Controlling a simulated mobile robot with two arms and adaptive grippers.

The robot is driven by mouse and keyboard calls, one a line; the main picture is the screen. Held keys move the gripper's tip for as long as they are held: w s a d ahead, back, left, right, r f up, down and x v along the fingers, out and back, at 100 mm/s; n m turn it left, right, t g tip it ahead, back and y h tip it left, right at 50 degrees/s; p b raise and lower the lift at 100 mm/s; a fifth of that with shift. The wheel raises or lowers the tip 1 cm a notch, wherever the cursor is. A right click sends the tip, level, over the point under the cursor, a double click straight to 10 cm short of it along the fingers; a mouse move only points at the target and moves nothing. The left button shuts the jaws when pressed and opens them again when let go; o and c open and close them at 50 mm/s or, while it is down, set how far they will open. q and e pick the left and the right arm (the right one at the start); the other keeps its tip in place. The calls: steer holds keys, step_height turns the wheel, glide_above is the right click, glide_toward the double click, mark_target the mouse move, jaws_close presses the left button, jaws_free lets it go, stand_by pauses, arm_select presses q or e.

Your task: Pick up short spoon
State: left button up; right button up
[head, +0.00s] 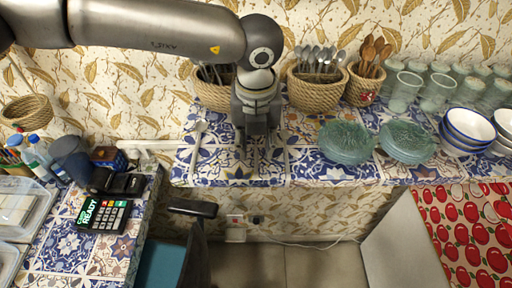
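A metal spoon (198,131) lies on the blue patterned tiled counter (215,172), left of my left gripper. A second thin, spoon-like utensil (285,155) lies on the counter just right of the gripper; its far part is hard to make out. My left gripper (257,152) points down over the counter between these two, with its fingers apart and nothing seen between them. The arm and gripper hide part of the counter behind. I cannot tell for sure which utensil is the shorter. My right gripper is not in view.
Wicker baskets of metal spoons (315,95) and wooden spoons (364,88) stand along the wall. Green glass plates (345,142), glasses (405,92) and blue-rimmed bowls (468,128) fill the right side. A card terminal (104,214) sits on the lower left table.

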arm_select(q)
steer(key=shift+f, duration=0.1)
steer(key=c, duration=0.7)
jaws_close()
